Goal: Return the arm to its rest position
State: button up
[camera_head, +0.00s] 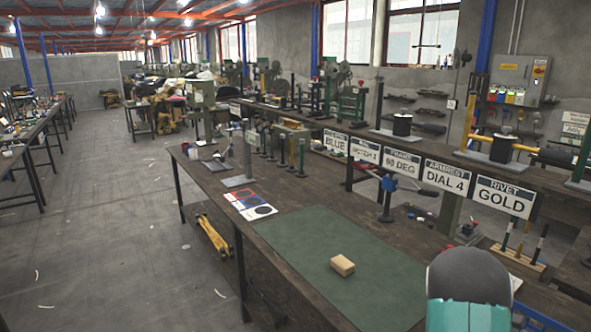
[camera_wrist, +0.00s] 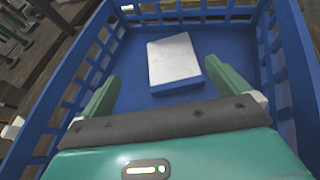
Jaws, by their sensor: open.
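My gripper (camera_wrist: 163,72) shows in the wrist view with its two green fingers spread apart and nothing between them that they grip. It points into a blue slatted crate (camera_wrist: 294,70). A flat block with a white top and blue sides (camera_wrist: 174,60) lies on the crate floor, beyond the fingers and apart from them as far as I can tell. In the head view, a teal and dark grey part of my arm (camera_head: 468,290) shows at the lower right.
A long workbench (camera_head: 215,190) with a green mat (camera_head: 340,245) stands ahead, a small tan block (camera_head: 342,265) on the mat. Signs (camera_head: 445,176) and presses line the shelf behind. A control box (camera_head: 518,80) hangs on the wall. The floor at left (camera_head: 110,230) is mostly clear.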

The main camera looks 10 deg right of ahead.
jog(key=w+a+r+m+t+y, duration=0.1)
jog(key=a+r+m+t+y, duration=0.1)
jog(key=a+r, duration=0.45)
jog(key=a+r+m+t+y, duration=0.1)
jog(key=a+r+m+t, duration=0.15)
jog(key=a, duration=0.75)
jog(key=w+a+r+m+t+y, duration=0.1)
jog(key=a+r+m+t+y, duration=0.15)
jog(key=a+r, duration=0.4)
jog(key=s+a+r+m+t+y, duration=0.1)
jog(key=s+a+t, duration=0.1)
jog(key=a, duration=0.6)
jog(key=s+a+r+m+t+y, duration=0.1)
jog(key=s+a+r+t+y, duration=0.1)
jog(key=s+a, duration=0.2)
jog(key=s+a+r+t+y, duration=0.2)
jog(key=s+a, duration=0.1)
jog(key=a, duration=0.8)
jog(key=shift+s+a+r+m, duration=0.15)
jog(key=shift+a+m, duration=0.15)
jog(key=shift+m, duration=0.1)
